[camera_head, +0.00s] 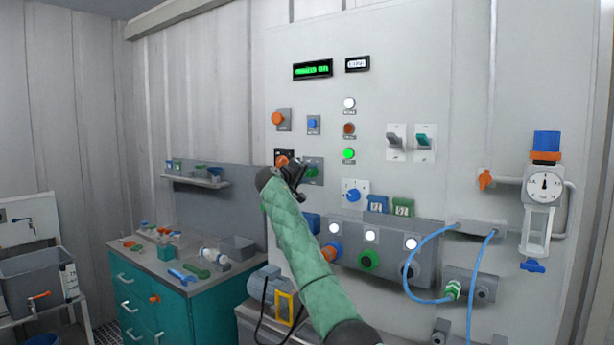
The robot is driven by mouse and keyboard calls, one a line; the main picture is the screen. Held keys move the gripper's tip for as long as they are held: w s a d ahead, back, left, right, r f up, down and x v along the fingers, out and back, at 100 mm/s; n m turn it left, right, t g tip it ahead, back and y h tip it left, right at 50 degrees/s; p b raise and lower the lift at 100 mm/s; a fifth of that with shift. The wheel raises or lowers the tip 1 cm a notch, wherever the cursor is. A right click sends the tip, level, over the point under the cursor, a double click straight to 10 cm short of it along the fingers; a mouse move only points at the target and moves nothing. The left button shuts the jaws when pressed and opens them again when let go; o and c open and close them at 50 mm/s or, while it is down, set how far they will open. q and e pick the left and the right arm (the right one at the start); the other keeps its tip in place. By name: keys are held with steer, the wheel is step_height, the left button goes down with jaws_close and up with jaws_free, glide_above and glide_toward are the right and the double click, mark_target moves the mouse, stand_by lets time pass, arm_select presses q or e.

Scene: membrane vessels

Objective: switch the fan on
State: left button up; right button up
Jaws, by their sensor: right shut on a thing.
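A pale wall panel (390,80) carries the controls; their labels are too small to read, so I cannot tell which one belongs to the fan. My right gripper (288,166) is at the left part of the panel, its green-sleeved arm rising from below. It is shut on an orange knob (282,160) on a dark plate, partly hidden by the gripper. A green control (313,171) sits just right of the gripper, partly covered. My left gripper is not in view.
A green lamp (349,155) is lit below a dark red one (349,129). An orange button (278,118) and a blue knob (353,195) are near the arm. Blue hoses (424,243) loop at lower right beside a gauge (544,186). A teal cabinet (170,307) stands left.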

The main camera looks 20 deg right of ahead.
steer(key=shift+f, duration=0.25)
steer(key=o, duration=1)
steer(key=shift+r, duration=0.1)
steer(key=shift+s+a, duration=0.25)
steer(key=shift+a, duration=0.2)
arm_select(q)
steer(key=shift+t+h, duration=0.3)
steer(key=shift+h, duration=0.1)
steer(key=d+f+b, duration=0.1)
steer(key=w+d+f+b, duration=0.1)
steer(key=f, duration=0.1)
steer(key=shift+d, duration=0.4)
arm_select(e)
steer(key=v, duration=0.6)
steer(key=shift+s+a, duration=0.25)
steer(key=shift+a, duration=0.1)
